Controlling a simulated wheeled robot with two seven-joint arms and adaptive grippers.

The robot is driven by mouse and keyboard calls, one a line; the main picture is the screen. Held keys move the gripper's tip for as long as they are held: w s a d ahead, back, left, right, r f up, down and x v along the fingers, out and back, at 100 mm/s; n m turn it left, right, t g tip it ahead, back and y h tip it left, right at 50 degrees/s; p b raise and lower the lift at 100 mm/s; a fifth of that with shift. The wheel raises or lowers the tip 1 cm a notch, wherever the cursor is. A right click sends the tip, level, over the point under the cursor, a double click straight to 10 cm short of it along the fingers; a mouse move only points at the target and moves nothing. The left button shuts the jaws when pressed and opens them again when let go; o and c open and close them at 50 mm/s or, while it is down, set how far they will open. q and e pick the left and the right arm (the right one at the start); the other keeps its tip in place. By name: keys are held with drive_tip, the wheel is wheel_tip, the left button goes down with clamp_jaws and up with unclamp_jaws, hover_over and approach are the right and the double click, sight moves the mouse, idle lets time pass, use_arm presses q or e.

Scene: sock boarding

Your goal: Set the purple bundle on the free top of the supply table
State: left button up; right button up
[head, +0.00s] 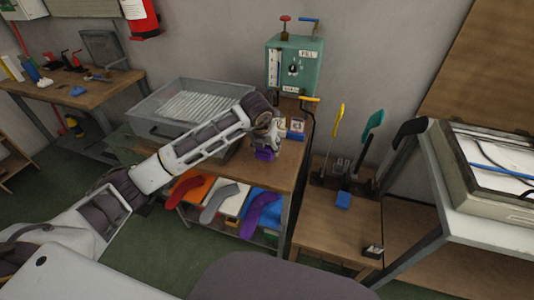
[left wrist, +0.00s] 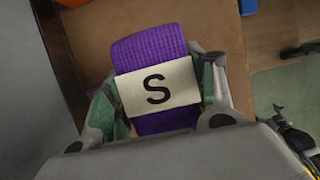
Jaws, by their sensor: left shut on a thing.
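The purple bundle (head: 264,154) is a rolled purple knit with a white paper band marked "S", clear in the left wrist view (left wrist: 152,48). My left gripper (head: 266,145) is shut on it, with green-padded fingers on both sides of the band in the left wrist view (left wrist: 160,92). The bundle is over the front right part of the wooden supply table (head: 284,172). I cannot tell whether it touches the top. Bare wood shows around it. My right gripper is not in view.
A grey tray (head: 165,128) with white strips fills the table's left side. A green box (head: 294,62) marked "FILL" stands at its back. Small blue and red items (head: 296,130) lie close behind the gripper. A tool stand (head: 335,215) is at right.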

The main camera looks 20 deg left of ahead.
use_arm(q)
wheel_tip(320, 180, down, 3)
drive_tip(key=shift+r, duration=0.15)
drive_tip(key=shift+f, duration=0.4)
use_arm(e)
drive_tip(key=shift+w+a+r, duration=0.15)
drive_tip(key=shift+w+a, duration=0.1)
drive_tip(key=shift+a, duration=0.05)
use_arm(q)
drive_tip(key=shift+f, duration=0.1)
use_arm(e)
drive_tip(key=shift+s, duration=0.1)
use_arm(q)
drive_tip(key=o, duration=1.1)
drive_tip(key=shift+o, duration=0.2)
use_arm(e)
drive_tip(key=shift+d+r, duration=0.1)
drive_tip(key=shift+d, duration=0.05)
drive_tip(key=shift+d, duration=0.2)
